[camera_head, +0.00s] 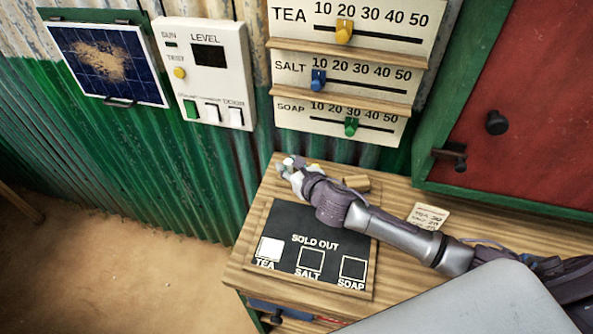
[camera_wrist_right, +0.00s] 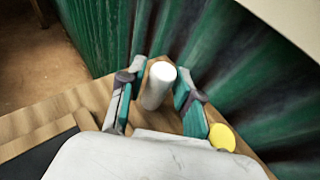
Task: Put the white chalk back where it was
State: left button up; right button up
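The white chalk (camera_wrist_right: 157,90) is a short white cylinder standing between the two teal-padded fingers of my right gripper (camera_wrist_right: 158,98) in the right wrist view. Narrow gaps show between chalk and fingers, so the gripper looks open around it. In the head view my right gripper (camera_head: 287,167) is at the back left corner of the wooden counter (camera_head: 252,232), with the chalk's white end (camera_head: 289,160) just showing. I cannot tell if the chalk's base touches the counter. The sold-out board (camera_head: 285,225) has a white-filled TEA square; SALT and SOAP are empty. My left gripper is not in view.
A yellow piece (camera_wrist_right: 222,137) stands close beside the right finger. The green corrugated wall (camera_head: 190,170) is close behind the gripper. Slider panels (camera_head: 345,60) hang above.

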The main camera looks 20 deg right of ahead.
jog(key=b+v, duration=0.1)
jog(key=v, duration=1.1)
